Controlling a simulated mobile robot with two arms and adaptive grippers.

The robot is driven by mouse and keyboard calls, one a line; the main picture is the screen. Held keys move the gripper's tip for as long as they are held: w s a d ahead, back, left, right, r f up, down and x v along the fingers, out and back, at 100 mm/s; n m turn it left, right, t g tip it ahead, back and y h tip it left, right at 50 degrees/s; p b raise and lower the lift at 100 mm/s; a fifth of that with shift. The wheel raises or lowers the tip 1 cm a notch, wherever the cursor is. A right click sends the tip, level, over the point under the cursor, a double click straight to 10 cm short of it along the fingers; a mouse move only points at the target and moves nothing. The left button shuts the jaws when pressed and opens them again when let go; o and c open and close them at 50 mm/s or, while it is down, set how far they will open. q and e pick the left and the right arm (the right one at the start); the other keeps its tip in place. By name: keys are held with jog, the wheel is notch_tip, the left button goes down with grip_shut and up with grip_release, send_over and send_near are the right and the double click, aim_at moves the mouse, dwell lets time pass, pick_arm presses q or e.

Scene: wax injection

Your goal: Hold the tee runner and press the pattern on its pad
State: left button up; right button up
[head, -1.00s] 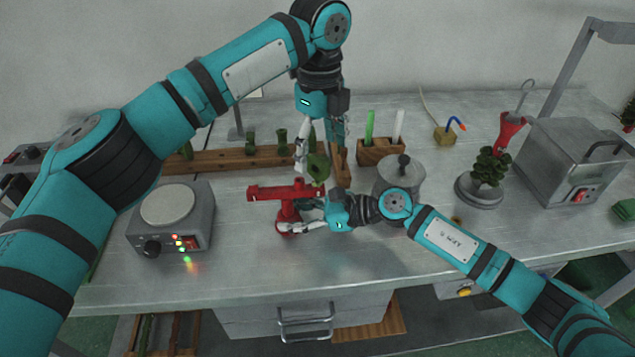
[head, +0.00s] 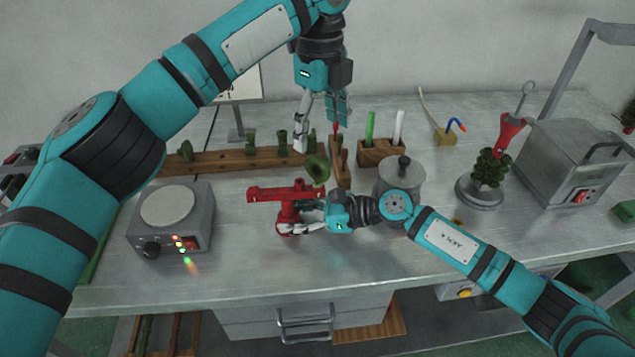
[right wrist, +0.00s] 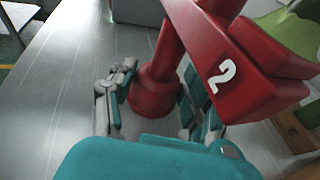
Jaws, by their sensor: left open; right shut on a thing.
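The red tee runner (head: 290,191) stands upright on the bench, its bar running left to right. It shows large, with a white 2, in the right wrist view (right wrist: 225,75). My right gripper (head: 302,217) is shut around its stem; the fingers lie on both sides of it in the right wrist view (right wrist: 150,105). A green flared pattern (head: 317,169) sits at the right end of the bar, and partly shows in the right wrist view (right wrist: 285,32). My left gripper (head: 321,137) is open and empty above and behind the pattern.
A wooden rack (head: 215,162) with several green patterns stands behind. A hot plate (head: 168,207) is on the left. A lidded pot (head: 402,177) stands close right, below a wooden pen block (head: 381,153). The front bench is clear.

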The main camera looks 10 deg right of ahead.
jog(key=o, duration=0.9)
jog(key=shift+f, duration=0.1)
jog(key=shift+o, duration=0.2)
jog(key=shift+d, duration=0.1)
